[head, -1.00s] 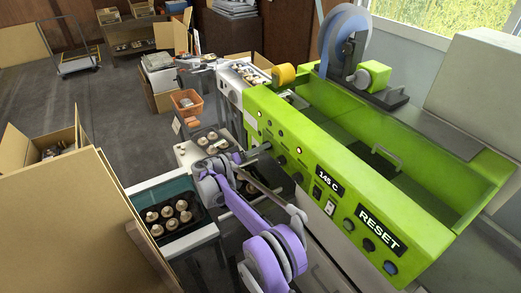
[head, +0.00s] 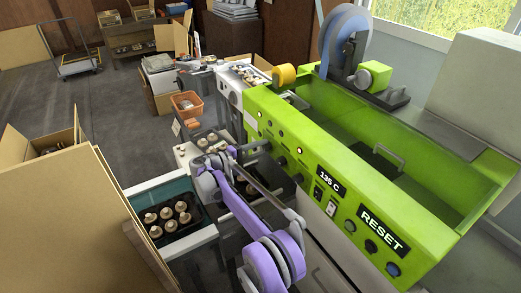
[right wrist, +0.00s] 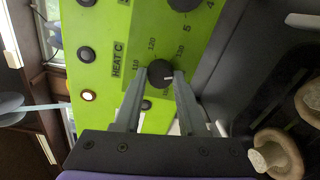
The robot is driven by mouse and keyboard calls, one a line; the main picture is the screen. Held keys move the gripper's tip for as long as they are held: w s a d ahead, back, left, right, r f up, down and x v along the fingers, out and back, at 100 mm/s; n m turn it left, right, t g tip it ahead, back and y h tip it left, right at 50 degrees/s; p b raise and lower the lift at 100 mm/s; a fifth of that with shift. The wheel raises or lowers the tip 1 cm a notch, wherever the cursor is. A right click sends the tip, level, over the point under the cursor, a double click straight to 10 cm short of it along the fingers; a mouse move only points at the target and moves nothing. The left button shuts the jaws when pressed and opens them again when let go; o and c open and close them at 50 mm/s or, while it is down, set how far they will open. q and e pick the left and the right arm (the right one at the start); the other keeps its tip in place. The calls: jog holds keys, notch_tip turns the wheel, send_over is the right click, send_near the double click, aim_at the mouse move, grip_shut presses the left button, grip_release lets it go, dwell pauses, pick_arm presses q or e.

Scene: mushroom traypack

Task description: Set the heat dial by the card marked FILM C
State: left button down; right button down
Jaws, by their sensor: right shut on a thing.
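The heat dial (right wrist: 158,72) is a round black knob with a pale pointer mark, on the green panel beside the label HEAT C in the right wrist view. Printed numbers such as 120 and 130 ring it. My right gripper (right wrist: 161,80) has its two grey fingers shut on the dial, one at each side. In the head view my right gripper (head: 262,148) reaches the front panel of the green machine (head: 430,243) and hides the dial. The machine's display (head: 330,182) reads 135 C. I cannot make out a card marked FILM C. My left gripper is out of view.
A RESET label (head: 384,229) and several round buttons are at the panel's right. A large cardboard box (head: 70,220) fills the lower left. A film roll (head: 340,45) stands behind the machine.

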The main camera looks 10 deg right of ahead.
jog(key=n, duration=0.5)
jog(key=n+b, duration=0.1)
jog(key=n, duration=0.3)
jog(key=shift+w+f+n+g, duration=0.1)
jog(key=shift+n+g, duration=0.2)
jog(key=n, duration=0.4)
jog(key=n+h+b, duration=0.1)
jog(key=n, duration=0.4)
dwell(0.3)
jog(key=shift+c, duration=2.4)
grip_release()
jog(key=shift+a, duration=0.15)
